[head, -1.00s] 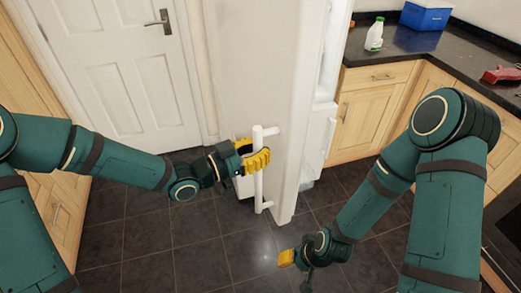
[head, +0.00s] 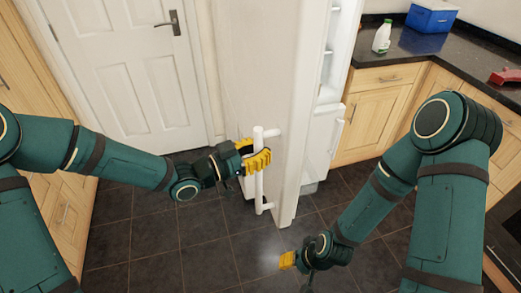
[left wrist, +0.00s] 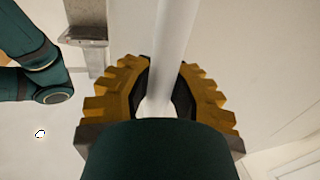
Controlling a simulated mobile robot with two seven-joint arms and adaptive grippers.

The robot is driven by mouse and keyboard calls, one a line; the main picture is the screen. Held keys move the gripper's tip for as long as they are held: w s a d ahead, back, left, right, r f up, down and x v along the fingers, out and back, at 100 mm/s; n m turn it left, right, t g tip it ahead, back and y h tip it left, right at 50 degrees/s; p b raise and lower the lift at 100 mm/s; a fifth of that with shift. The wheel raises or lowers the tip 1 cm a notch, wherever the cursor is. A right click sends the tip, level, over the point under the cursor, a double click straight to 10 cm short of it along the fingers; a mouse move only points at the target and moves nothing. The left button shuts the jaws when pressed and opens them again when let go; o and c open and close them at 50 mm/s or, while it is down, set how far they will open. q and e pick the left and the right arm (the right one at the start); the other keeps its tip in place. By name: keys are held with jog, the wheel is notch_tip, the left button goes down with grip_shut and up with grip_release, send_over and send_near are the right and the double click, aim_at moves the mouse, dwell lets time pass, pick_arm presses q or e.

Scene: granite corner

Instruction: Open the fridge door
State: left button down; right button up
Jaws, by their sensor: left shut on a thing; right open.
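The white fridge door (head: 290,130) stands open in the head view, seen nearly edge-on, with the fridge's shelves (head: 330,65) showing to its right. Its white vertical bar handle (head: 259,185) faces left. My left gripper (head: 257,160) is shut around the upper part of the handle. In the left wrist view the yellow fingers of the left gripper (left wrist: 158,100) close on both sides of the white bar (left wrist: 172,45). My right gripper (head: 288,260) is empty, low over the floor to the right of the door; its fingers look small and partly hidden.
A dark counter (head: 470,75) with wooden cabinets (head: 375,105) is at the right, holding a milk bottle (head: 382,36), a blue box (head: 432,17) and a red object (head: 505,76). A white room door (head: 130,70) is behind at left. The tiled floor (head: 220,255) is clear.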

pick_arm(q)
jog(key=shift+s+d, duration=0.1)
jog(key=shift+s, duration=0.05)
jog(key=c, duration=0.8)
grip_release()
jog(key=shift+c, duration=0.2)
jog(key=shift+a, duration=0.2)
jog(key=v, duration=1.1)
jog(key=shift+s+a, duration=0.15)
jog(key=shift+a, duration=0.2)
